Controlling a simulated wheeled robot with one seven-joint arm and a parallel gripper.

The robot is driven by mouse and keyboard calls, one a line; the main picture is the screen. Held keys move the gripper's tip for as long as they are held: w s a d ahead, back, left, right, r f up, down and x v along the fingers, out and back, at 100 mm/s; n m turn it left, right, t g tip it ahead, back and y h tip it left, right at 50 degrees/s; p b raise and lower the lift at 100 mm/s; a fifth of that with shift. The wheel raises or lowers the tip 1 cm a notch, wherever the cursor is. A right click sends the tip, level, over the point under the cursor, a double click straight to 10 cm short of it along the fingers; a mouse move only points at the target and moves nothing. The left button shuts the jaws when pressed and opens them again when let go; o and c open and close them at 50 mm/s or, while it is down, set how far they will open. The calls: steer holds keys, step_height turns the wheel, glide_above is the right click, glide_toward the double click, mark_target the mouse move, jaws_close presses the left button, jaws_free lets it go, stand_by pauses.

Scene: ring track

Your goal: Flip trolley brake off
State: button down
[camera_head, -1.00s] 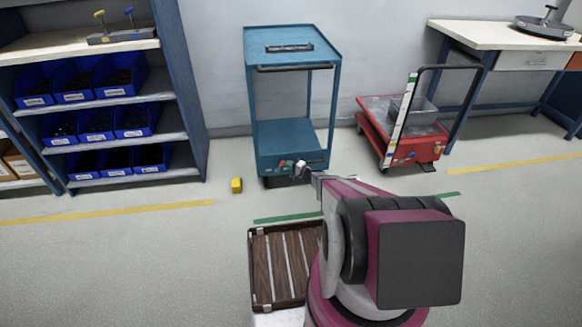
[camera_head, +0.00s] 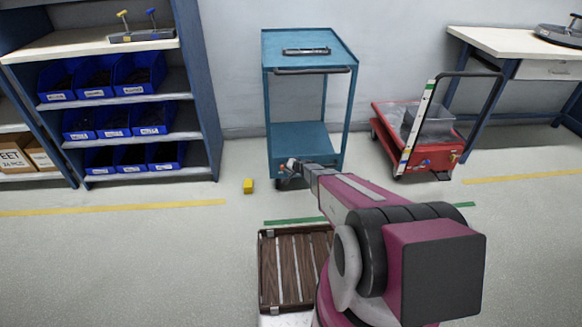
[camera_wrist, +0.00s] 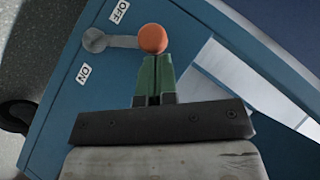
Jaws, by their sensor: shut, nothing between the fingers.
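The teal trolley (camera_head: 305,137) stands against the wall in the head view. In the wrist view its blue face (camera_wrist: 60,125) carries a grey brake lever (camera_wrist: 122,41) with an orange ball knob (camera_wrist: 153,38). The lever's round pivot (camera_wrist: 94,40) lies between an OFF label (camera_wrist: 119,11) and an ON label (camera_wrist: 84,74). The lever points right in the picture. My gripper (camera_wrist: 153,62) has green fingers, shut and empty, with tips right at the knob; I cannot tell whether they touch. In the head view my gripper (camera_head: 291,167) is at the trolley's low front, left of middle.
A red cart (camera_head: 432,158) stands right of the trolley, beside a workbench (camera_head: 500,38). Shelves with blue bins (camera_head: 135,119) are at left. A yellow block (camera_head: 249,186) lies on the floor near the trolley. A brown slatted platform (camera_head: 291,268) is in front.

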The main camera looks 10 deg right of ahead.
steer(key=shift+a, duration=0.35)
steer(key=shift+a, duration=0.1)
stand_by(0.3)
